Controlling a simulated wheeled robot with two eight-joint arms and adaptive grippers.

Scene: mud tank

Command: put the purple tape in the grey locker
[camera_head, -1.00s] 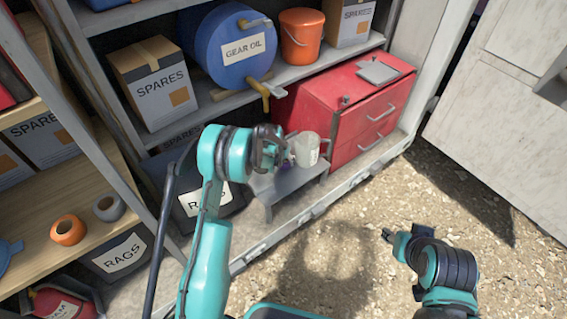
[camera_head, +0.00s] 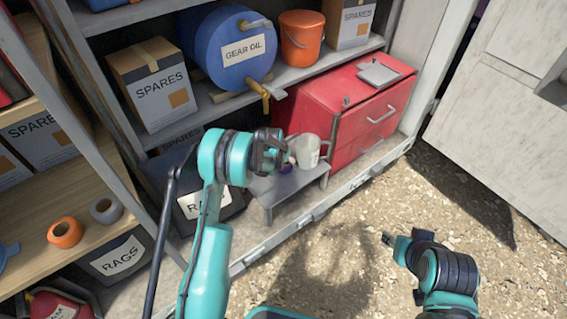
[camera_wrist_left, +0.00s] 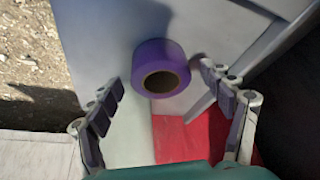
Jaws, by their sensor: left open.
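The purple tape (camera_wrist_left: 162,64) is a roll on a pale grey surface in the left wrist view, its dark hole facing the camera. My left gripper (camera_wrist_left: 162,84) is open, with one finger on each side of the roll's near end, and gaps show between them and the roll. In the head view my left gripper (camera_head: 282,154) is over the small grey step (camera_head: 290,190) and mostly hides the tape there. A pale grey, scuffed locker-like cabinet (camera_head: 490,130) stands at the right. My right gripper (camera_head: 396,240) hangs over the gravel, and its jaw opening is unclear.
A white mug (camera_head: 308,152) stands on the step, right beside my left gripper. A red drawer cabinet (camera_head: 345,125) is behind it. A blue gear oil drum (camera_head: 225,45) and an orange bucket (camera_head: 300,38) sit on the shelf above. Gravel between the shelves and the pale cabinet is clear.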

